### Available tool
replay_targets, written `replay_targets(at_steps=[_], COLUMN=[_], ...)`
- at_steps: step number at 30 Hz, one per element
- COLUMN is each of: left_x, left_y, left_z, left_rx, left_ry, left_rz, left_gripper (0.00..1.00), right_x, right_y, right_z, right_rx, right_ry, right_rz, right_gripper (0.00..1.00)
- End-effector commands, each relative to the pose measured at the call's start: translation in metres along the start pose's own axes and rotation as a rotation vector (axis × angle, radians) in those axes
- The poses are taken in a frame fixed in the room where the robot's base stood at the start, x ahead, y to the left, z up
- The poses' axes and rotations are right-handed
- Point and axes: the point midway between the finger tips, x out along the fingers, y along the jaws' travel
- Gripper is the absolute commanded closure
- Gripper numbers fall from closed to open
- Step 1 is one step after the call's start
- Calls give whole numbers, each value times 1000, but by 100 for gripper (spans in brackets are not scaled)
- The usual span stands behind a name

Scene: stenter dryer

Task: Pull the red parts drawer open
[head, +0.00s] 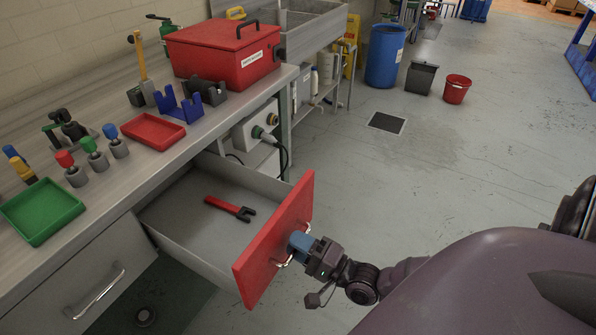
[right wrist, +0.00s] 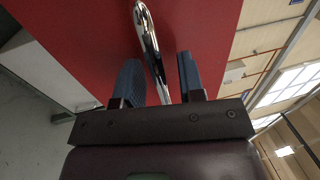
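The red parts drawer (head: 275,238) stands well out from the workbench in the head view, its grey inside showing. In the right wrist view the handle (right wrist: 149,38) passes between the two blue fingers of the right gripper (right wrist: 160,78). The fingers are apart, with visible gaps beside the bar; they are around it, not clamped on it. My left gripper is not in view.
The workbench (head: 100,200) carries a red toolbox (head: 222,55), red tray (head: 152,131), green tray (head: 42,209) and several tools. A closed grey drawer (head: 85,285) is at lower left. Floor right of the open drawer is clear up to the blue barrel (head: 384,57) and red bucket (head: 456,90).

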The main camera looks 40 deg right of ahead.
Motion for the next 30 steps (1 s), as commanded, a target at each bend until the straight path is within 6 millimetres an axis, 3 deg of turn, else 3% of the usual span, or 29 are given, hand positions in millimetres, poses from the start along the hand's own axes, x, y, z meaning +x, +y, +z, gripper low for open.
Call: replay_targets(at_steps=[7,21,30], left_x=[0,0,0], left_y=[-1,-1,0], left_z=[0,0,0], left_rx=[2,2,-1], left_ry=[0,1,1], left_rz=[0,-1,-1], left_gripper=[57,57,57], right_x=[-16,-94,-108], right_y=[1,0,0], right_z=[0,0,0], right_rx=[0,-1,0], right_ry=[0,0,0], right_rz=[3,3,0], right_gripper=[64,64,64])
